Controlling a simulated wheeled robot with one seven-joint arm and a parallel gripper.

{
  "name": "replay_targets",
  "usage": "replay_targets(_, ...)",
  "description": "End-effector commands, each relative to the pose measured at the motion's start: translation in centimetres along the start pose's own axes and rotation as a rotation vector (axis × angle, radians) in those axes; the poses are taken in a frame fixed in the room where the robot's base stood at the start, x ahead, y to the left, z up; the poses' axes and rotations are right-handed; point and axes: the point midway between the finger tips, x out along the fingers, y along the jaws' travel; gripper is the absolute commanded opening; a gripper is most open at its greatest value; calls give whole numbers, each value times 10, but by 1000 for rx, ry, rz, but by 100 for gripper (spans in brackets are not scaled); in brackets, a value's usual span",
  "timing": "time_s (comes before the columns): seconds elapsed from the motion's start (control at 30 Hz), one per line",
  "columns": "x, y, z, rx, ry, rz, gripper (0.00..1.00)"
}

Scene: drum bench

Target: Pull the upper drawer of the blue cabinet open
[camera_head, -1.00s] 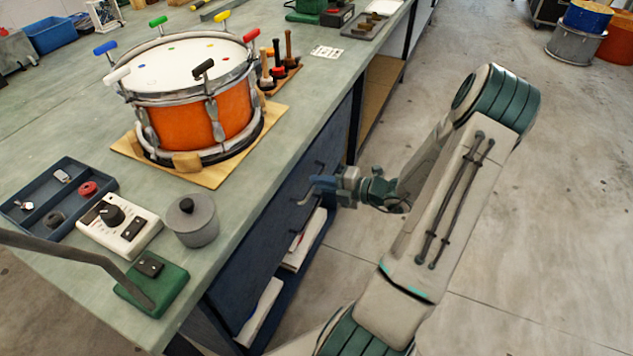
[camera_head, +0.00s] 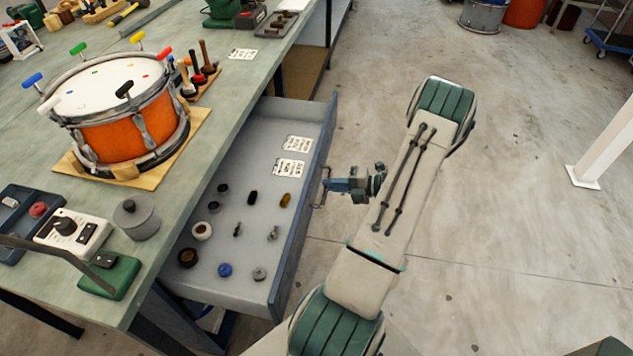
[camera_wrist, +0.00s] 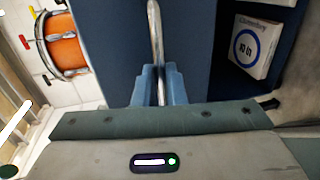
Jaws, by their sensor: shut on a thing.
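The upper drawer (camera_head: 225,240) of the blue cabinet stands well out from under the bench top. Its grey inside shows several small knobs and rings and two white printed cards. My gripper (camera_head: 326,185) is at the drawer's blue front, shut on its metal handle (camera_head: 321,193). In the wrist view my gripper's blue fingers (camera_wrist: 160,88) close on both sides of the handle bar (camera_wrist: 155,40), against the blue drawer front (camera_wrist: 105,45).
An orange drum (camera_head: 115,115) stands on a wooden board on the bench. A grey lidded pot (camera_head: 137,217) and a white control box (camera_head: 72,235) are near the bench edge. An open lower space holds a white box (camera_wrist: 255,45).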

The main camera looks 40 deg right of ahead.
Motion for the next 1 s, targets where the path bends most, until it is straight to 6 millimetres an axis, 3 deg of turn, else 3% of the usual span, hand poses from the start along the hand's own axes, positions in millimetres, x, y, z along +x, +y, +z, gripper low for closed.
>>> replay_targets(0.23, -18, -4, 4, -2, 5, -1, 0)
replay_targets(0.73, -22, -5, 5, -2, 5, -1, 0)
replay_targets(0.77, -22, -5, 5, -2, 5, -1, 19)
replay_targets(0.8, -22, -5, 5, -2, 4, 0, 30)
replay_targets(1.0, -23, -5, 6, -2, 2, 0, 32)
